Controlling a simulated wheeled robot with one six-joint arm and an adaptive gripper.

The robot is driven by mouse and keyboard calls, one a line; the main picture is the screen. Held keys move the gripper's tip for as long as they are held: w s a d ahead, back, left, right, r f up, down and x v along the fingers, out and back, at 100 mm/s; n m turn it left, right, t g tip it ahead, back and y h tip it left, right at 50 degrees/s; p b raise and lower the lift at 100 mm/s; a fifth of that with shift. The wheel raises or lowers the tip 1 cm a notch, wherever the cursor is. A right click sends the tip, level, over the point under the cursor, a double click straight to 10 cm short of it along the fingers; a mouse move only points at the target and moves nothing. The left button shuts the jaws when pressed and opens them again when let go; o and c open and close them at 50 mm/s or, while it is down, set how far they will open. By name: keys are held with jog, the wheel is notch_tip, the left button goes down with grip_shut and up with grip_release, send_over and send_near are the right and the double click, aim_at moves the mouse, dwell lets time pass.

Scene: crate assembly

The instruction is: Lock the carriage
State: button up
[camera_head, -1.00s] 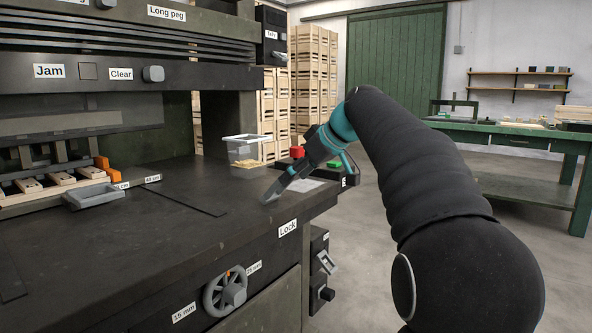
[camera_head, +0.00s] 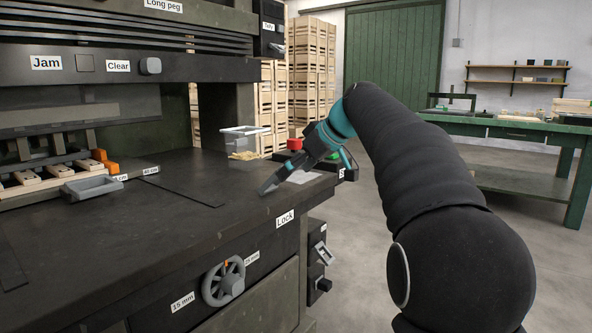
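My gripper (camera_head: 270,185) is low over the right end of the dark machine table (camera_head: 150,225), pointing down and left. Its fingers overlap in this view, so I cannot tell whether they are apart or whether they touch the table. A white "Lock" label (camera_head: 285,218) is on the table's front edge, just below and right of the fingertips. Below and right of it, a dark box (camera_head: 317,272) carries a light grey lever or handle (camera_head: 321,254) and a black knob (camera_head: 323,285). I cannot tell which part is the carriage.
A grey handwheel (camera_head: 223,281) sits on the front panel between "15 mm" and "25 mm" labels. A clear bin (camera_head: 242,140) and a red button (camera_head: 295,144) stand behind my gripper. Floor at right is open.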

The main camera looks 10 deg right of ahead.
jog(key=shift+r, duration=0.1)
jog(key=v, duration=1.1)
jog(key=shift+s+d+r, duration=0.15)
jog(key=shift+s+r, duration=0.1)
jog(key=shift+r, duration=0.05)
